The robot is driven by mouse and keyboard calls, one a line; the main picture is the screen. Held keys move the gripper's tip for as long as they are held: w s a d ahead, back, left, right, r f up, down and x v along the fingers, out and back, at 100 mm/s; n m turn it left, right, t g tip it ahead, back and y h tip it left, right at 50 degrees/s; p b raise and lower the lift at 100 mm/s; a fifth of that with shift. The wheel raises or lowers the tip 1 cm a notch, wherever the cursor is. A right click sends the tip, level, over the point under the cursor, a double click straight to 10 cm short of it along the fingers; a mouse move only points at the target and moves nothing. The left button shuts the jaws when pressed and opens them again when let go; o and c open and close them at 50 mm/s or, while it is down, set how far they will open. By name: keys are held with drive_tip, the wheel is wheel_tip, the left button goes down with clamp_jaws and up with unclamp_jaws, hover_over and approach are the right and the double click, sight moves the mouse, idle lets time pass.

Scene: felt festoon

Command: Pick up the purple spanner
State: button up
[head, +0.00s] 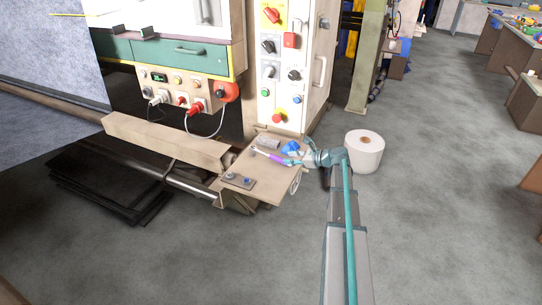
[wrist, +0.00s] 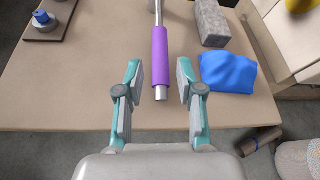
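The purple spanner (wrist: 160,55) lies on the small tan table (wrist: 60,98) in the wrist view. It has a purple sleeve on a silver shaft, and its far end runs out of the top of the frame. In the head view the spanner (head: 275,158) shows small, just left of my gripper (head: 301,160). In the wrist view my gripper (wrist: 160,88) is open, with one finger on each side of the spanner's near end. Gaps show between the fingers and the spanner. I cannot tell how high the fingers are above the table.
A blue cloth-like lump (wrist: 228,72) lies close right of my right finger. A grey block (wrist: 212,22) is behind it. A dark plate with a blue knob (wrist: 43,18) sits at the far left. A white roll (head: 364,155) stands on the floor right of the table.

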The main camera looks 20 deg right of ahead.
sight(277, 157)
drive_tip(key=shift+p+x, duration=1.35)
drive_tip(key=shift+x, duration=3.05)
drive_tip(key=shift+r, duration=0.1)
clamp_jaws()
